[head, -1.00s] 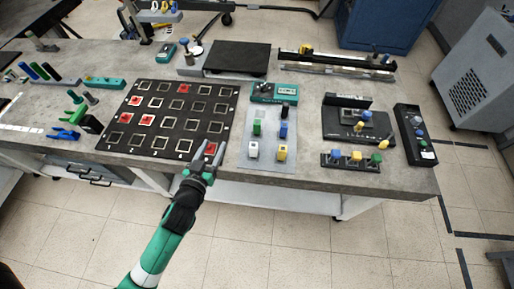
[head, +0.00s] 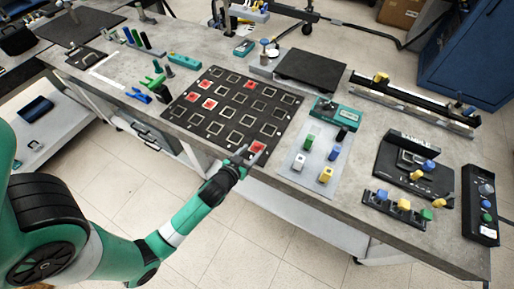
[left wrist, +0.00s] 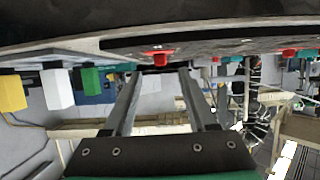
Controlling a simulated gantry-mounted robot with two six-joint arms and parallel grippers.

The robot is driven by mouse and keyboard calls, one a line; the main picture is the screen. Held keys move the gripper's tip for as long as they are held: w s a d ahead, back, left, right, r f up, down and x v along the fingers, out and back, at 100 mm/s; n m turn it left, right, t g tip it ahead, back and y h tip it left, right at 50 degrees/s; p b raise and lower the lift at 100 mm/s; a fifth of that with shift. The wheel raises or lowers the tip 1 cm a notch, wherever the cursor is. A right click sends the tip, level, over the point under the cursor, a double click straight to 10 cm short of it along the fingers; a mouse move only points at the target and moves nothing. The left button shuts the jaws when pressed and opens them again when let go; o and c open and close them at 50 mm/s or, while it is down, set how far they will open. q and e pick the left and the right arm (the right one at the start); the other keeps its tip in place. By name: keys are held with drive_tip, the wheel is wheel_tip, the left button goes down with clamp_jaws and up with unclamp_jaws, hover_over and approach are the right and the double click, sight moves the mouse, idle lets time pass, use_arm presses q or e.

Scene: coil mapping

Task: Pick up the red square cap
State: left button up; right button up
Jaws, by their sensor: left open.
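A black grid board (head: 187,112) lies on the bench with several red squares on it. One red square cap (head: 257,147) sits at the board's near right corner. My left gripper (head: 248,157) is open and empty at the bench's front edge, right beside this cap. In the left wrist view, the red cap (left wrist: 158,58) shows just beyond the two spread fingertips (left wrist: 160,72), between them in the picture. I cannot tell whether the fingers touch it. Another red square (head: 209,104) lies farther up the board. My right gripper is not in view.
A light plate (head: 316,150) with white, yellow, green and blue blocks stands right of the board. A teal box (head: 337,111) is behind it. Green and blue clips (head: 150,87) stand left of the board. A black platform (head: 311,69) is at the back.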

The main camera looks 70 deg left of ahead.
sight(257, 145)
use_arm(q)
drive_tip(key=b+x, duration=0.1)
drive_tip(key=x, duration=0.3)
drive_tip(key=shift+w+a, duration=0.15)
drive_tip(key=shift+c, duration=0.3)
clamp_jaws()
